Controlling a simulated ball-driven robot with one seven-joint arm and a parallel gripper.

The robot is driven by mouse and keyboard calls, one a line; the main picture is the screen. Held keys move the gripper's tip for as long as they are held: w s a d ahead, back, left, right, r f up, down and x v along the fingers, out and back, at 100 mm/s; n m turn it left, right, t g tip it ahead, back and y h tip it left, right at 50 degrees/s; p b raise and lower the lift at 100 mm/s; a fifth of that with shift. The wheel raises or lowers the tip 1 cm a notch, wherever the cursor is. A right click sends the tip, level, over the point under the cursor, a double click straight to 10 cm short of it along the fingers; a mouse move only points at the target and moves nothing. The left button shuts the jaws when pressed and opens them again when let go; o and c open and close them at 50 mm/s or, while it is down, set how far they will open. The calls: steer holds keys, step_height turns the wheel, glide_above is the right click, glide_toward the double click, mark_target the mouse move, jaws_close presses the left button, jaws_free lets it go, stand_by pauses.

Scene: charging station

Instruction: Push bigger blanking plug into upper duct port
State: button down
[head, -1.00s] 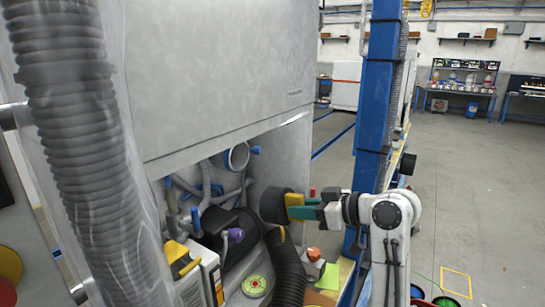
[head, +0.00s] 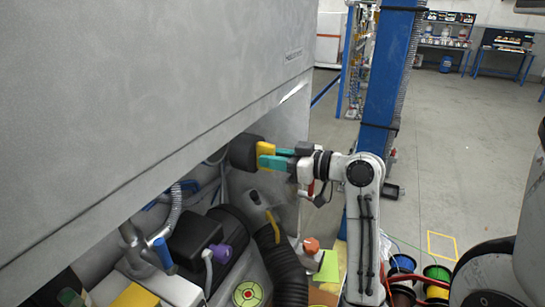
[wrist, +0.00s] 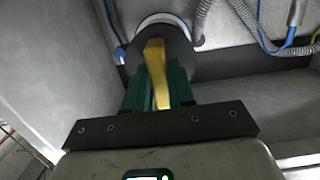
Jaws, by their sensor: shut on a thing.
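The blanking plug is a thick dark round disc (head: 245,153) with a yellow grip tab (head: 266,148). My gripper (head: 268,156), with teal fingers, is shut on the tab and holds the plug up under the grey hood. In the wrist view the plug (wrist: 181,50) faces away from my gripper (wrist: 158,82). Behind its upper edge shows a pale round rim with a blue edge, the upper duct port (wrist: 163,21). The plug covers most of this port, and I cannot tell whether they touch.
The grey hood (head: 150,90) overhangs the bay. Below the plug are a black corrugated hose (head: 285,270), a dark housing (head: 195,238) and a purple knob (head: 222,252). Blue-ended pipes (head: 160,250) stand left. A blue post (head: 388,80) rises behind my arm. Open floor lies right.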

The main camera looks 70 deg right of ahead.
mark_target(257, 153)
steer(key=shift+r, duration=0.15)
steer(key=shift+w, duration=2.8)
steer(key=shift+w+d+b, duration=0.2)
steer(key=shift+w+b, duration=0.05)
steer(key=shift+w, duration=2.2)
steer(key=shift+w+d+b, duration=0.15)
steer(key=shift+w+b, duration=0.05)
steer(key=shift+w, duration=2.25)
steer(key=c, duration=0.9)
jaws_free()
steer(key=shift+s, duration=0.1)
